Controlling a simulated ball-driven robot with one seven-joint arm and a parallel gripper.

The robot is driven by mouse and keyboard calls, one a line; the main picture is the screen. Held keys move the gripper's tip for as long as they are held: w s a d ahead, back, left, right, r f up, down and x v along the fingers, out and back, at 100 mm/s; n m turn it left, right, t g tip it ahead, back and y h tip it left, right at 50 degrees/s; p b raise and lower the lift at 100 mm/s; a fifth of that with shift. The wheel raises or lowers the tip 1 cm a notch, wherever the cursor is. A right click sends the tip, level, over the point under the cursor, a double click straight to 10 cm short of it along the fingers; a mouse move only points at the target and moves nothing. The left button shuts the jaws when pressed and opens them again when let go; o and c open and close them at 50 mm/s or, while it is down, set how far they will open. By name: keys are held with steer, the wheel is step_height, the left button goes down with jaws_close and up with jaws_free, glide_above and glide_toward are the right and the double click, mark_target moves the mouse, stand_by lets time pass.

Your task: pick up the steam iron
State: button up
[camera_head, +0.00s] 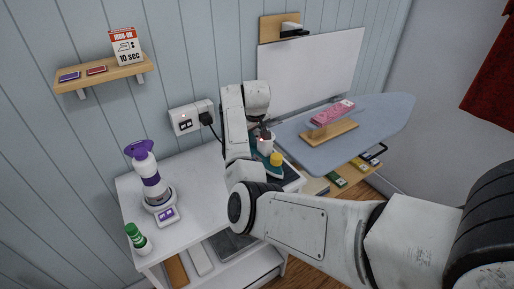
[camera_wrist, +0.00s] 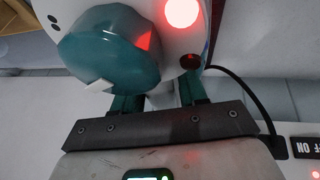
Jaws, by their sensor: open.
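The steam iron (camera_head: 274,171) is at the right end of the white table, with teal and yellow parts showing. It is partly hidden behind my arm. In the wrist view the iron (camera_wrist: 105,50) fills the upper left, a white and teal body with a bright red light. My gripper (camera_wrist: 160,92) is open, with its two fingers close to the iron's body. I cannot tell whether they touch it. In the head view my gripper (camera_head: 263,138) is just above and beside the iron, its fingers mostly hidden.
A purple and white bottle (camera_head: 151,181) and a green-capped bottle (camera_head: 137,238) stand on the white table (camera_head: 205,180). A blue ironing board (camera_head: 375,123) is at the right. A black cord (camera_wrist: 245,92) runs near the plug socket (camera_head: 188,119). A wall shelf (camera_head: 98,77) is at upper left.

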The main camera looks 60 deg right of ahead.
steer(key=shift+w+d+f, duration=0.1)
steer(key=shift+d+f, duration=0.05)
steer(key=shift+f, duration=0.15)
steer(key=c, duration=0.8)
steer(key=shift+r, duration=0.15)
jaws_close()
